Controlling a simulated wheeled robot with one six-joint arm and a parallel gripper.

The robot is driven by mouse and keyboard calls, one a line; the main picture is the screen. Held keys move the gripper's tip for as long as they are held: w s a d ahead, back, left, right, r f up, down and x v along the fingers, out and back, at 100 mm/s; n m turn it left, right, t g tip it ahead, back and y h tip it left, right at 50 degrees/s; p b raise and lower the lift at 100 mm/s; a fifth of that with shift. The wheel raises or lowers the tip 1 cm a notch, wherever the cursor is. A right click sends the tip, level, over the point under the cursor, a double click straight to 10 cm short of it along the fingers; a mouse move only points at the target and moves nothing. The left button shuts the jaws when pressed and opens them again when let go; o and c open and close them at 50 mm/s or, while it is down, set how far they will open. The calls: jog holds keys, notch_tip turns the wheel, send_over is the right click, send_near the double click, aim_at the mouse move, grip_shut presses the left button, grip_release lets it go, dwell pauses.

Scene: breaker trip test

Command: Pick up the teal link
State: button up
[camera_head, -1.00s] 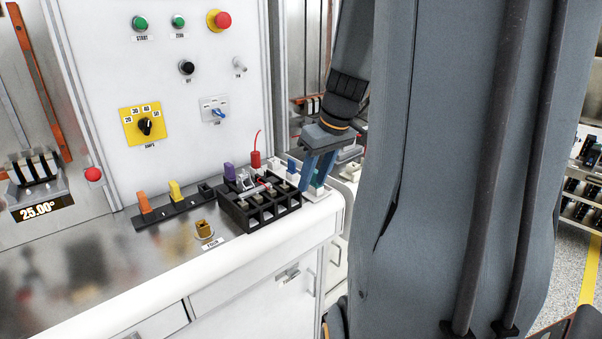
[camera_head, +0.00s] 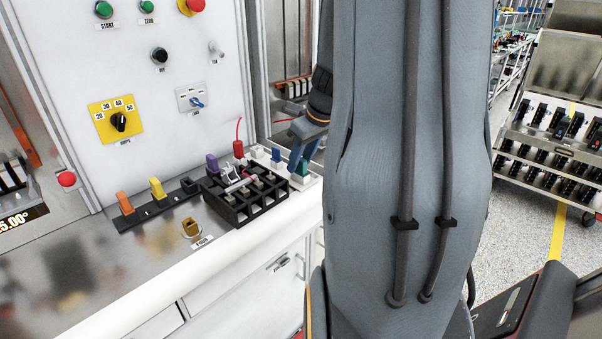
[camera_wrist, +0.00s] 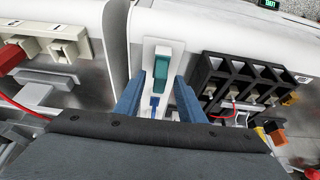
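The teal link (camera_wrist: 161,77) stands in a narrow white holder (camera_wrist: 149,50) at the counter's end. In the head view the teal link (camera_head: 303,168) shows beside my fingers. My gripper (camera_wrist: 159,78) is open, with one blue finger on each side of the teal link in the wrist view. A gap shows between the link and each finger; I cannot tell how far down the fingertips reach. My gripper (camera_head: 298,163) in the head view is partly hidden by my arm. A blue link (camera_wrist: 155,103) sits in the same holder, nearer my wrist.
A black compartmented tray (camera_head: 245,205) stands left of the holder. A red plug (camera_head: 238,149) with a red wire is behind it. Orange (camera_head: 125,203), yellow (camera_head: 157,188) and purple (camera_head: 211,163) pieces stand further left. The counter's front left is clear.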

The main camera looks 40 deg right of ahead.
jog(key=shift+w+f, duration=0.1)
jog(key=shift+f, duration=0.2)
grip_shut()
jog(key=shift+r, duration=0.1)
